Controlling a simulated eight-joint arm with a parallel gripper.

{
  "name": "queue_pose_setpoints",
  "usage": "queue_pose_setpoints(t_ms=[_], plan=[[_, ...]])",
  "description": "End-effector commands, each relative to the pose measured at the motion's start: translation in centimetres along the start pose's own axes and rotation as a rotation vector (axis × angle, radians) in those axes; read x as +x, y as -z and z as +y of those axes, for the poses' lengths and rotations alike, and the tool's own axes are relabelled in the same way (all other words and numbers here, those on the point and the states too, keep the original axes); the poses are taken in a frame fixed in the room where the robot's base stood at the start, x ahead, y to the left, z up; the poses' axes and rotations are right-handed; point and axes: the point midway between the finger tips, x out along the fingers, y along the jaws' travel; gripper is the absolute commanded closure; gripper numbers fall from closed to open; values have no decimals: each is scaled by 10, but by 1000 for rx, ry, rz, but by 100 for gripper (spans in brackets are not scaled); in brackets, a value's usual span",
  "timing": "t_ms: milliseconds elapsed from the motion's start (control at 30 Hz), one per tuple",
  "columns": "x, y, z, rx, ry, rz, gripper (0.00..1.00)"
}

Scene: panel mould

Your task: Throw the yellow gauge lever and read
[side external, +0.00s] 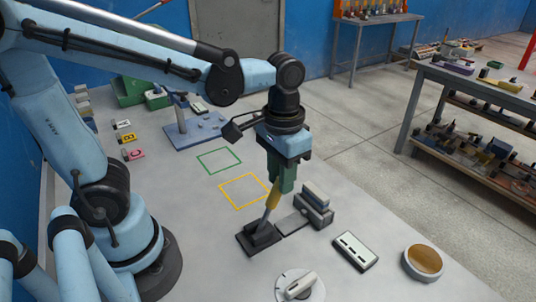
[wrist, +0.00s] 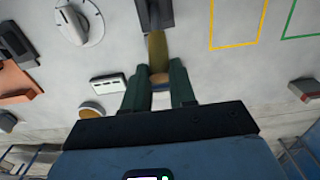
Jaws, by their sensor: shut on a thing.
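The yellow lever (side external: 271,200) rises at a tilt from a dark base (side external: 258,238) on the table. It also shows in the wrist view (wrist: 157,50), running from the base down between the green fingers. My gripper (side external: 283,180) points down at the lever's upper end, and its green fingers are shut on it; the wrist view shows the two fingertips (wrist: 159,82) on either side of the lever. A dark grey block (side external: 315,205) stands beside the base, joined to it by a flat plate. I cannot make out any reading.
A white dial with a knob (side external: 299,287), a white panel with dark slots (side external: 354,251) and a round tan-topped dish (side external: 423,262) lie near the lever. Yellow (side external: 243,176) and green (side external: 219,148) outlined squares on the table are empty. A blue stand (side external: 195,130) is behind.

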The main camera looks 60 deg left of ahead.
Motion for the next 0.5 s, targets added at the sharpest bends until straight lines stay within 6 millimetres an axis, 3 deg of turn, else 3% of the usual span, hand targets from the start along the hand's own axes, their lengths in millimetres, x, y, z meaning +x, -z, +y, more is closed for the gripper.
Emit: queue_pose_setpoints(t_ms=[500], plan=[[2,6,0,0,-2,5,100]])
